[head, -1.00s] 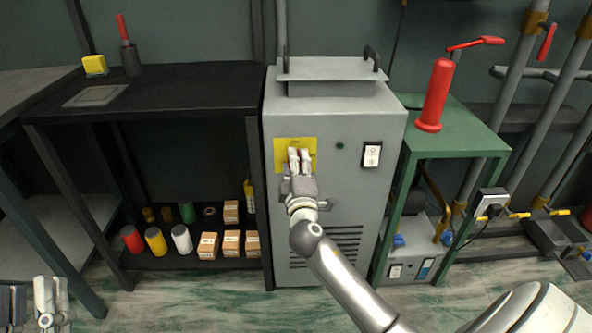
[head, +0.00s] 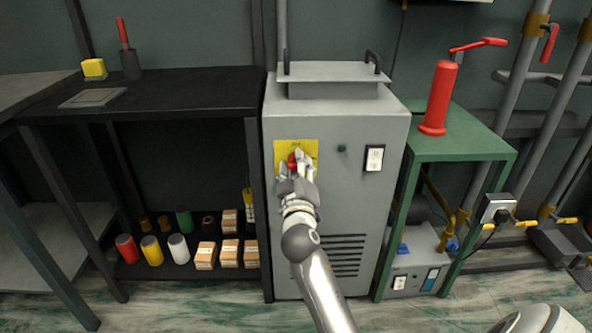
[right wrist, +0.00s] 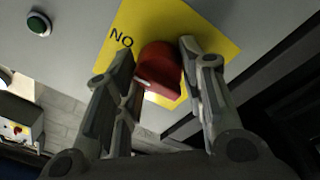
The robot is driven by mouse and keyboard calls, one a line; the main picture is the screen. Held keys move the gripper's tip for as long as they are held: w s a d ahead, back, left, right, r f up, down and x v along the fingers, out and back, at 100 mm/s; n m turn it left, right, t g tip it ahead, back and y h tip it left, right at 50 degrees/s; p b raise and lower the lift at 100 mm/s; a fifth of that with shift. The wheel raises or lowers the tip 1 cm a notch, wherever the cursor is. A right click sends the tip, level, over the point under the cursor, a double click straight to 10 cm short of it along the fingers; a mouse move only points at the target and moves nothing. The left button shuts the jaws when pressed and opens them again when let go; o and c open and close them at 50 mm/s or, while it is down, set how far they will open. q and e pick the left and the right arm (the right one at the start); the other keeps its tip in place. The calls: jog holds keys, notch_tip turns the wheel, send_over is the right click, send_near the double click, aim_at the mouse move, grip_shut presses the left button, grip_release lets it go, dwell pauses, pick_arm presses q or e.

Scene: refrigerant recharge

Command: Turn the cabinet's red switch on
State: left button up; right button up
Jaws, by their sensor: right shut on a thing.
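The grey cabinet (head: 335,205) stands in the middle of the head view. Its red switch (head: 292,161) sits on a yellow plate (head: 309,148) on the cabinet's front. In the right wrist view the red switch (right wrist: 160,68) is a rounded knob with a pale mark on it, in front of the yellow plate (right wrist: 208,42). My right gripper (head: 297,166) is at the switch, and its fingers partly hide it in the head view. In the right wrist view my right gripper (right wrist: 158,70) has a finger on each side of the switch and is shut on it. My left gripper is out of view.
A white rocker switch (head: 375,158) and a green button (head: 342,149) are on the cabinet front, right of the plate. A black shelf (head: 190,90) stands left, with cans and boxes low down. A green stand (head: 460,144) with a red cylinder (head: 439,95) stands right.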

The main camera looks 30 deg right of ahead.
dwell(0.5)
jog(key=o, duration=1)
jog(key=v, duration=0.7)
jog(key=shift+s+a, duration=0.15)
jog(key=shift+a, duration=0.05)
